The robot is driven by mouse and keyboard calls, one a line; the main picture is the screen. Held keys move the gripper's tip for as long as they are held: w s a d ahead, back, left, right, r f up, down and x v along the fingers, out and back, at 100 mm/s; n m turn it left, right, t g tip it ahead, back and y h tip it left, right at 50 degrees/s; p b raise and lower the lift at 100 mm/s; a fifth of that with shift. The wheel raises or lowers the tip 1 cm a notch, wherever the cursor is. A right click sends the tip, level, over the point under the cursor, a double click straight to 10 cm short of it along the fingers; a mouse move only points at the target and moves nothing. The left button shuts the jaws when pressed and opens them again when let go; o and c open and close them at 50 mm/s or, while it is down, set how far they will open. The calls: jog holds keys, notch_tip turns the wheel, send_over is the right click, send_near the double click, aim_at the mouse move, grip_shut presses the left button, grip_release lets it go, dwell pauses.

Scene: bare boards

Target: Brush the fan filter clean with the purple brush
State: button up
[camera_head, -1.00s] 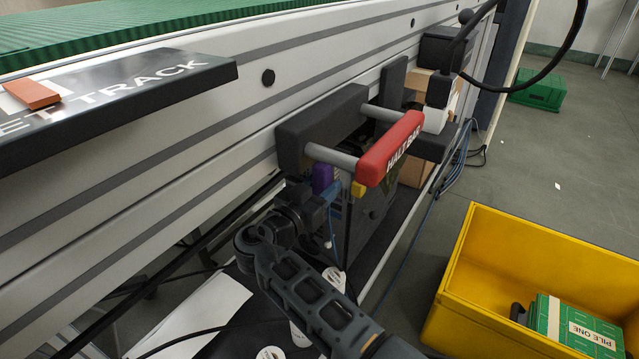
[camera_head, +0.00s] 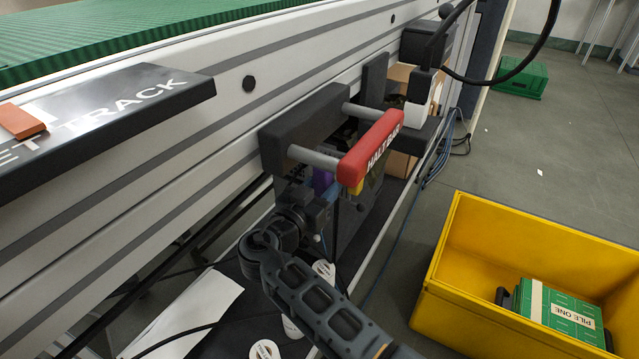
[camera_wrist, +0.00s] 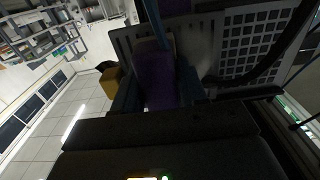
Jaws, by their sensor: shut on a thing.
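My gripper (camera_head: 318,208) is under the red halt bar, partly hidden by my own arm. In the wrist view my gripper (camera_wrist: 152,92) is shut on the purple brush (camera_wrist: 156,75), whose purple body sits between the fingers. In the head view only a small part of the purple brush (camera_head: 323,180) shows below the bar. A grey panel with square openings, which looks like the fan filter (camera_wrist: 258,42), is beside the brush on the right in the wrist view. Whether the bristles touch it is hidden.
The red halt bar (camera_head: 370,147) juts out above my gripper on grey posts. A yellow bin (camera_head: 436,290) with a green box (camera_head: 556,308) stands at the right. Cables (camera_head: 437,160) hang by the conveyor frame. White cups (camera_head: 266,350) and paper (camera_head: 195,312) lie below.

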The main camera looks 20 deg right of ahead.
jog(key=shift+s+d, duration=0.35)
jog(key=shift+s, duration=0.15)
jog(key=shift+s, duration=0.1)
jog(key=shift+b, duration=0.7)
jog(key=shift+w+a, duration=0.3)
jog(key=shift+w, duration=0.2)
jog(key=shift+w+a, duration=0.25)
jog(key=shift+w, duration=0.25)
jog(key=shift+w+a, duration=0.55)
jog(key=shift+w, duration=0.2)
jog(key=shift+w+a, duration=0.55)
jog(key=shift+w, duration=0.2)
